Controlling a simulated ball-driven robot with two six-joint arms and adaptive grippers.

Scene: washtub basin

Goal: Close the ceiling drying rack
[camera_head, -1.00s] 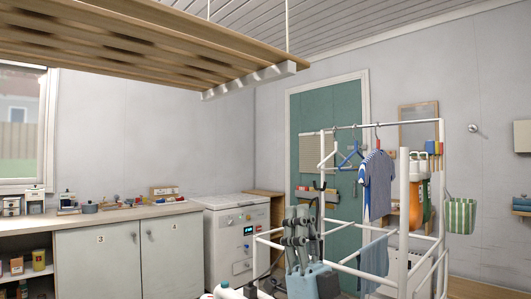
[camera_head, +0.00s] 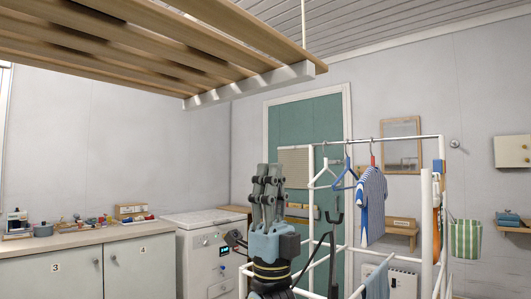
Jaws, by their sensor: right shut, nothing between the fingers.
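The ceiling drying rack (camera_head: 215,45) spans the upper left of the head view. It has wooden slats and a white end bar (camera_head: 250,86), and hangs level, well below the ceiling, with a thin white cord at its right end. My right gripper (camera_head: 268,172) points upward in the lower middle, in front of the green door. Its grey fingers are shut and empty. It is below the rack's end bar in the picture, apart from it. My left gripper is not in view.
A white clothes stand (camera_head: 426,235) with a striped shirt (camera_head: 371,200) and blue hanger stands right of my right gripper. A counter with cabinets (camera_head: 60,268) and a white washing machine (camera_head: 203,255) stand to the left. The wall space between gripper and rack is clear.

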